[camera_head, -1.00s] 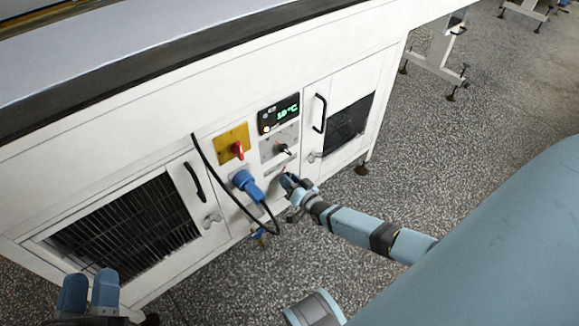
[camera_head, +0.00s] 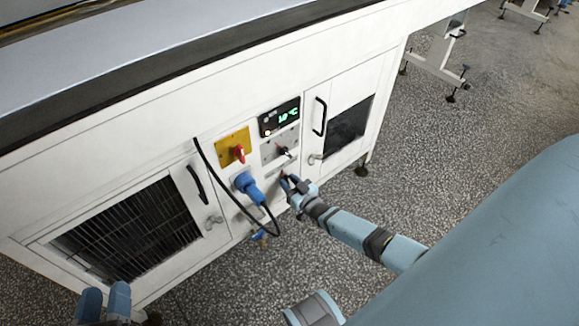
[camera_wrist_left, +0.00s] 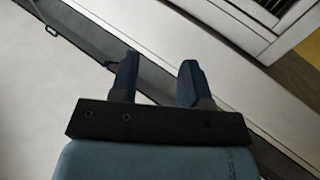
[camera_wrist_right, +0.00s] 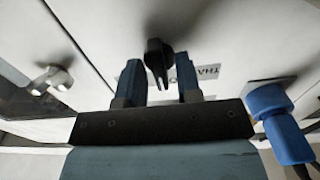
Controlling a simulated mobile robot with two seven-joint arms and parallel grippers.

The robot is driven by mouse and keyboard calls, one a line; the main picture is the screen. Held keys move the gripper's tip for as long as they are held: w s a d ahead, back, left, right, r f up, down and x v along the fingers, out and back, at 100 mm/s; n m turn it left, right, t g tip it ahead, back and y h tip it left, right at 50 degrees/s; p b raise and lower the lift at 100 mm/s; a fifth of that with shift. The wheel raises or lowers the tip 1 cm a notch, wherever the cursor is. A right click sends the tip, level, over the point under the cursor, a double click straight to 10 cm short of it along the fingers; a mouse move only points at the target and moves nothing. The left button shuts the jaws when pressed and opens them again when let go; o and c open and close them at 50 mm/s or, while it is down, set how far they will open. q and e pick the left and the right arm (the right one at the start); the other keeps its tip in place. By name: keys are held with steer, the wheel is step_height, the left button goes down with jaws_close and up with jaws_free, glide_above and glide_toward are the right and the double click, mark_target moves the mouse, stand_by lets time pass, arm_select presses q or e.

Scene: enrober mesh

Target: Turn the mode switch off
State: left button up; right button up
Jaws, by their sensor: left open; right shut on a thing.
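The mode switch appears to be the black pointer knob (camera_wrist_right: 158,60) between my right gripper's fingers in the right wrist view. A pale label with the letters "THA" (camera_wrist_right: 207,72) lies beside it. My right gripper (camera_wrist_right: 160,84) is shut on this knob, its fingers on either side. In the head view my right gripper (camera_head: 288,182) is at the white cabinet's front, below the control plates, and hides the knob. My left gripper (camera_head: 104,298) is at the lower left, away from the controls. In the left wrist view it is open and empty (camera_wrist_left: 157,72).
Near the right gripper are a blue plug (camera_head: 248,187) with a black cable, a red switch (camera_head: 239,153) on a yellow plate, another dark knob (camera_head: 283,151) on a grey plate, a lit display (camera_head: 280,117) and a door latch (camera_head: 316,158). Speckled floor (camera_head: 450,140) is open at right.

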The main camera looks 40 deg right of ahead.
steer(key=o, duration=0.6)
steer(key=shift+c, duration=0.2)
arm_select(q)
steer(key=shift+r, duration=0.25)
arm_select(e)
steer(key=shift+s, duration=0.15)
arm_select(q)
step_height(320, 180, down, 6)
steer(key=s+a+g+y+p, duration=0.1)
steer(key=a+g+y+p, duration=0.1)
steer(key=g+p, duration=0.1)
steer(key=shift+s+a+f+y, duration=0.2)
steer(key=shift+a+y, duration=0.1)
steer(key=shift+a, duration=0.1)
arm_select(e)
steer(key=s+d, duration=0.1)
steer(key=s, duration=1.2)
steer(key=shift+s, duration=0.25)
